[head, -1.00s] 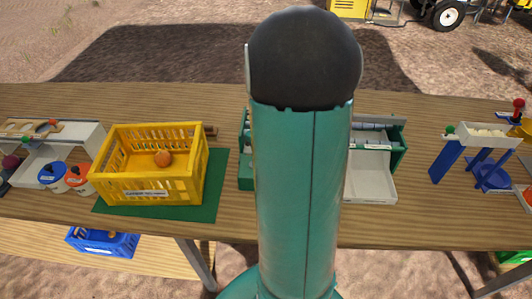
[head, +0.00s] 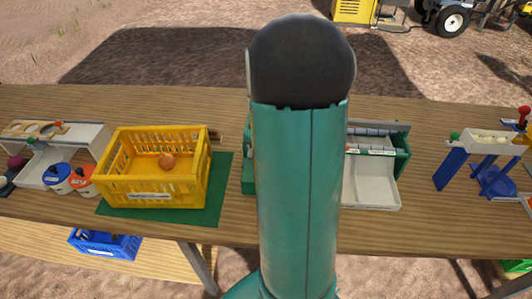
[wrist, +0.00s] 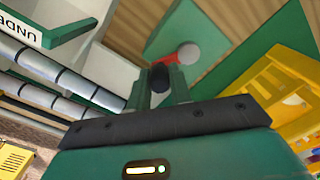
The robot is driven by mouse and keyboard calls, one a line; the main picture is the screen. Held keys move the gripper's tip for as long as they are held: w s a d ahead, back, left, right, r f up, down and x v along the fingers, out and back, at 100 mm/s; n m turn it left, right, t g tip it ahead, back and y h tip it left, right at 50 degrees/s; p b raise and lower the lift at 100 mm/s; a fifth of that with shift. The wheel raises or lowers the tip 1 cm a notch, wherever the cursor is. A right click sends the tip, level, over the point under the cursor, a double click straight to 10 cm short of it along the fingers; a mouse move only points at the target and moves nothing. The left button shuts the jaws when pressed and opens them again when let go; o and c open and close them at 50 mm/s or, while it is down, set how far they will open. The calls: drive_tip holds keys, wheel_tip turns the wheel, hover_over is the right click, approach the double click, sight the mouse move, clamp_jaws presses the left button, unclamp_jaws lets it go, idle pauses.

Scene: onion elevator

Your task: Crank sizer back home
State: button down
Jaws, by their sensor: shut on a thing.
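The sizer is the green frame with grey rollers (head: 375,148) in the middle of the table, and my arm hides much of it in the head view. In the wrist view its rollers (wrist: 62,80) run along the left, beside a green bar lettered "UNDE". The crank (wrist: 169,59) shows as a red arm beside a pale round hub. My gripper (wrist: 160,88) is shut on the crank's dark handle (wrist: 160,76). The gripper is hidden behind my arm in the head view.
The crate also shows close by in the wrist view (wrist: 285,88). A blue stand (head: 450,168) is at the right. A pale tray (head: 370,190) fronts the sizer.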

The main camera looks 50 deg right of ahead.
drive_tip(key=shift+w+a, duration=0.1)
drive_tip(key=shift+a, duration=0.15)
drive_tip(key=shift+w+a, duration=0.25)
drive_tip(key=shift+w, duration=0.3)
drive_tip(key=shift+w+a+f, duration=0.1)
drive_tip(key=shift+w+a, duration=0.25)
drive_tip(key=shift+a, duration=0.1)
idle(0.5)
drive_tip(key=shift+w+a, duration=0.2)
drive_tip(key=shift+a, duration=0.4)
